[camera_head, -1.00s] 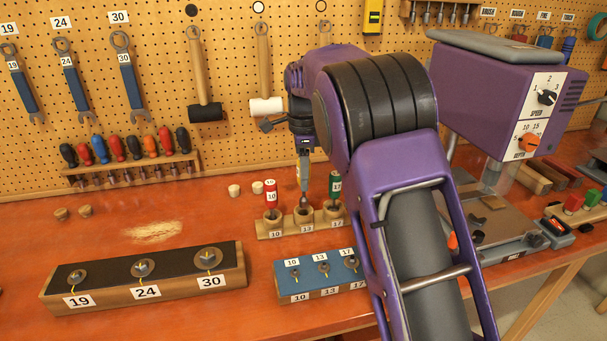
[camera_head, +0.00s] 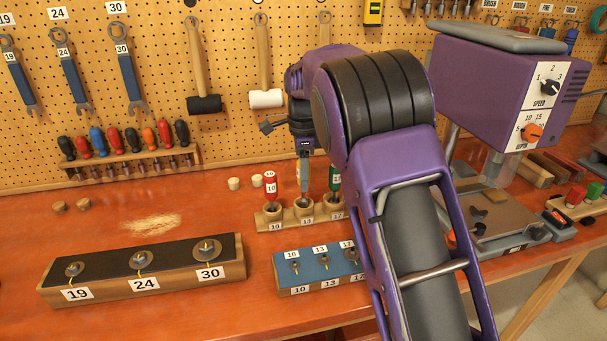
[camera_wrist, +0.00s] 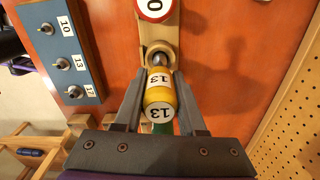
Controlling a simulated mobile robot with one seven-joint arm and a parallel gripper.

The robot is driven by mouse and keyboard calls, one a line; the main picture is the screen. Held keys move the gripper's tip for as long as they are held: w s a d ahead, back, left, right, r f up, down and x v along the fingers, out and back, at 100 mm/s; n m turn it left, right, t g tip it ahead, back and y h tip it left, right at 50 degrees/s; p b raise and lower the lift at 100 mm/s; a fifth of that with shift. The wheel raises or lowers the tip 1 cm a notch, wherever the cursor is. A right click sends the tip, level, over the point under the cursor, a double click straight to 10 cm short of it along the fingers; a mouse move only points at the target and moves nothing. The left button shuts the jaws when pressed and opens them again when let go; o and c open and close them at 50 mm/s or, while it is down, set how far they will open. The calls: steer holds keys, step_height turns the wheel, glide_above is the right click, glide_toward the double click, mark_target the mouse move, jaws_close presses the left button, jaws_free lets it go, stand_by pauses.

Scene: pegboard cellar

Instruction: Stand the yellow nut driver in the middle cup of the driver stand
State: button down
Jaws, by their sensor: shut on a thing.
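The wooden driver stand (camera_head: 291,222) is on the red bench, with cups labelled 10, 13 and 17. A red nut driver (camera_head: 270,186) stands in the 10 cup and a green one (camera_head: 334,178) in the 17 cup. My gripper (camera_wrist: 160,88) is shut on the yellow nut driver (camera_wrist: 160,95), marked 13, with a finger on either side of its handle. In the head view my gripper (camera_head: 304,188) is directly above the middle cup (camera_head: 304,209), with the driver mostly hidden. Its lower end is at the cup's mouth; I cannot tell how deep it sits.
A blue block (camera_head: 318,268) with 10, 13 and 17 fasteners lies in front of the stand. A longer black-topped block (camera_head: 145,270) is at left. The pegboard (camera_head: 230,60) rises behind; a purple machine (camera_head: 495,85) stands at right.

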steer(key=shift+f, duration=0.1)
stand_by(0.3)
steer(key=shift+f+b, duration=0.5)
steer(key=shift+f, duration=0.55)
steer(key=shift+c, duration=2)
jaws_free()
step_height(320, 180, up, 3)
steer(key=p, duration=0.3)
steer(key=shift+r, duration=3.55)
